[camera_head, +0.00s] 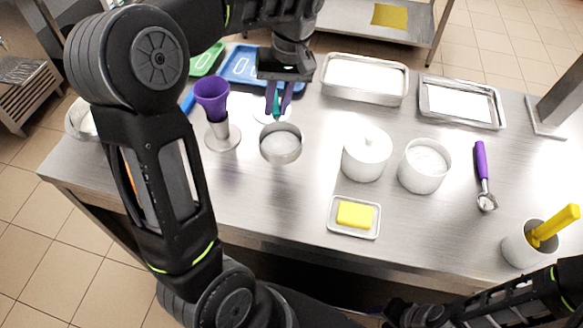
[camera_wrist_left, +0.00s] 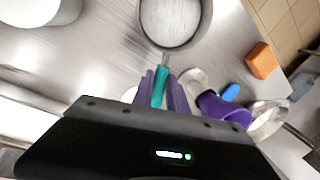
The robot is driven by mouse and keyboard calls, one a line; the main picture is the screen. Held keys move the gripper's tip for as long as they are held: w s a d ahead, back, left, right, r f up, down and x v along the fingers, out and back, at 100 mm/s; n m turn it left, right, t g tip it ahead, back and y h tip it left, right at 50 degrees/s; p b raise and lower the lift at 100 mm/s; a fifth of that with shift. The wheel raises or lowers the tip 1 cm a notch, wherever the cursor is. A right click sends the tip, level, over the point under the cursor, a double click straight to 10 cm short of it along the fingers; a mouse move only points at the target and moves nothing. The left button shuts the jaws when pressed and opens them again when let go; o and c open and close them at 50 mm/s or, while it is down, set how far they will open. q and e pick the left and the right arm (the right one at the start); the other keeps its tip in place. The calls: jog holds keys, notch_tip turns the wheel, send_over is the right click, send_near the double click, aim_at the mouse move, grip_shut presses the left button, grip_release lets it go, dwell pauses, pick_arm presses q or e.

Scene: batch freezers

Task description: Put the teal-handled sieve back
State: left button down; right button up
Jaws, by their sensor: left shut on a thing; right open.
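The teal-handled sieve is held by my left gripper (camera_head: 278,106), whose purple fingers are shut on its teal handle (camera_head: 276,103). Its round metal bowl (camera_head: 281,144) points toward the front of the table and appears to be above the tabletop. In the left wrist view, the handle (camera_wrist_left: 160,88) is between the fingers (camera_wrist_left: 162,92), and the pale bowl (camera_wrist_left: 176,18) lies beyond them at the top. A white round plate or base (camera_head: 262,112) is partly hidden behind the fingers. My right gripper cannot be made out; only right arm links show at bottom right.
A purple cup on a metal stand (camera_head: 212,92) stands left of the sieve. A lidded white pot (camera_head: 366,156), an open white pot (camera_head: 424,166) and a yellow block (camera_head: 355,215) are to the right. Metal trays (camera_head: 364,98) line the back. The front left tabletop is clear.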

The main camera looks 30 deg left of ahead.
aim_at(278, 123)
pick_arm(q)
jog(key=shift+s, duration=0.15)
jog(key=x, duration=0.4)
jog(key=w+p+x, duration=0.1)
jog(key=x, duration=0.1)
jog(key=shift+w+d+f, duration=0.1)
jog(key=shift+d+f, duration=0.05)
jog(key=shift+d, duration=0.2)
jog(key=shift+w+d+p+x, duration=0.15)
jog(key=shift+p+x, duration=0.05)
jog(key=shift+x, duration=0.75)
jog(key=shift+w+d+p+x, duration=0.1)
jog(key=shift+w+p+x, duration=0.05)
jog(key=shift+x, duration=0.75)
jog(key=shift+f, duration=0.15)
jog(key=c, duration=1.8)
grip_release()
jog(key=o, duration=0.5)
